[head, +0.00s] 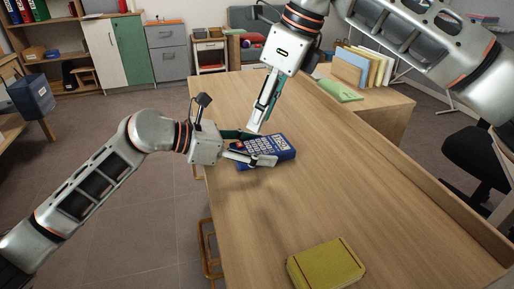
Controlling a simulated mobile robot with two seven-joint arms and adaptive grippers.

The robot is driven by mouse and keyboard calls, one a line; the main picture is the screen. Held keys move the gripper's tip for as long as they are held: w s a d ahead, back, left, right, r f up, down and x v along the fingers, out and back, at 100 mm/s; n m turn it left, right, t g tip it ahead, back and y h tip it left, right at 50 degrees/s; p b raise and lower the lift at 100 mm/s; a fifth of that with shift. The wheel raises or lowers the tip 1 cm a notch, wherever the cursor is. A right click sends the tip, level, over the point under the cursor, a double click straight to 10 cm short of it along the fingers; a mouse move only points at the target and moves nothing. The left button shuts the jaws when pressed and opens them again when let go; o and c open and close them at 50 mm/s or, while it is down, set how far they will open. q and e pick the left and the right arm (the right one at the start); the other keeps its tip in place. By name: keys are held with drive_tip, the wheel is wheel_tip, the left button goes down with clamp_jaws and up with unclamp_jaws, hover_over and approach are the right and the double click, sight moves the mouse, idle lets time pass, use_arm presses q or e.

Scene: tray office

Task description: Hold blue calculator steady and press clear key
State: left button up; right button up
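The blue calculator (285,142) lies on the wooden table near its left edge, with pale keys facing up and a small red patch at its left side. My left gripper (262,149) reaches in from the left, with one finger along the calculator's far side and the other along its near side. The fingers appear closed on it and hide part of its edges. My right gripper (256,128) comes down from above with its fingers together and holds nothing. Its tips are close to the calculator's far left part; I cannot tell whether they touch it.
A yellow box or book (325,265) lies at the table's near end. A green folder (340,90) and upright files (363,66) are on the surface at the back right. A raised ledge (420,187) runs along the table's right side. The middle of the table is clear.

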clamp_jaws()
idle(1.2)
